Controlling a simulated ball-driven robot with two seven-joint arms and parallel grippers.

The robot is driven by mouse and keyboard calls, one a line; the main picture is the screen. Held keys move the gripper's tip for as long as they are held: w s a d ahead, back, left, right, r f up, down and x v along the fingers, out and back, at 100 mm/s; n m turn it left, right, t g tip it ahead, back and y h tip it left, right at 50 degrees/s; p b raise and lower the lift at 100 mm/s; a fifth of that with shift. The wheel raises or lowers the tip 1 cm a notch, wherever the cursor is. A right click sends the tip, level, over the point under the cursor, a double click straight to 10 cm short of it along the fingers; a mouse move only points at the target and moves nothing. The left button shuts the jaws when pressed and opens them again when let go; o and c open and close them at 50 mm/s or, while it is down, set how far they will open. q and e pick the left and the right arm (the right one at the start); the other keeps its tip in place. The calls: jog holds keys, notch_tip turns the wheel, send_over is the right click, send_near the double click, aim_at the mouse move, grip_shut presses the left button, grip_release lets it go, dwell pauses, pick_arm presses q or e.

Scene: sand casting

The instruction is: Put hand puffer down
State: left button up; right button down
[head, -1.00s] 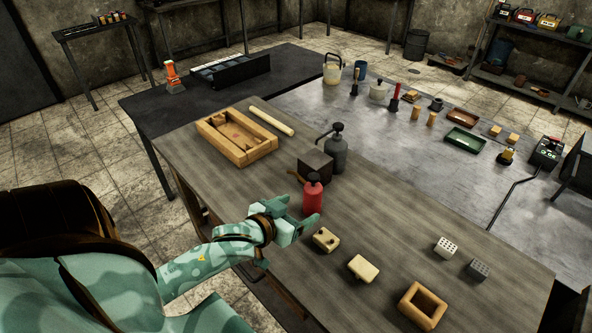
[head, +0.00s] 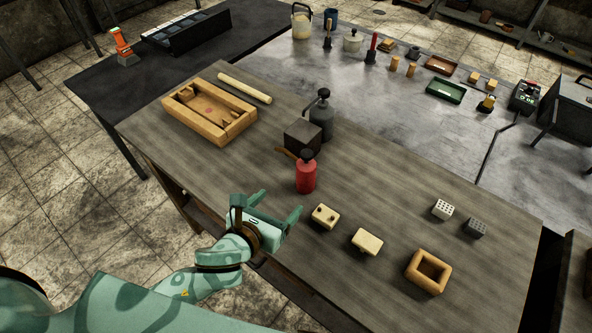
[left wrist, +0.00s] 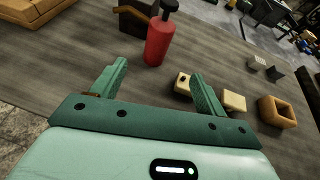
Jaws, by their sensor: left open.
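The hand puffer is probably the red bottle (head: 306,177) with a dark top, standing upright on the wooden table (head: 365,205). It also shows in the left wrist view (left wrist: 158,42), beyond the fingers. My left gripper (head: 280,203) is open and empty at the table's front edge, apart from the red bottle and on the near side of it. In the left wrist view its two fingers (left wrist: 155,88) are spread with nothing between them. My right gripper is not in view.
Behind the red bottle stand a dark box (head: 303,137) and a grey sprayer (head: 322,118). Two cream blocks (head: 325,216) and a wooden frame (head: 427,272) lie to the right. A wooden mould box (head: 209,108) lies at the back left.

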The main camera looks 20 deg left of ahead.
aim_at(301, 178)
pick_arm(q)
jog(key=b+x, duration=0.2)
jog(key=x, duration=0.8)
jog(key=shift+w, duration=0.1)
jog(key=shift+w+d+f, duration=0.15)
jog(key=shift+w+f, duration=0.05)
jog(key=shift+w, duration=0.35)
jog(key=b+x, duration=0.2)
jog(key=x, duration=0.2)
jog(key=shift+w+f, duration=0.3)
jog(key=shift+f, duration=0.05)
jog(key=shift+w, duration=0.2)
jog(key=shift+s, duration=0.1)
jog(key=shift+r, duration=0.1)
jog(key=c, duration=1.3)
jog(key=shift+c, duration=0.2)
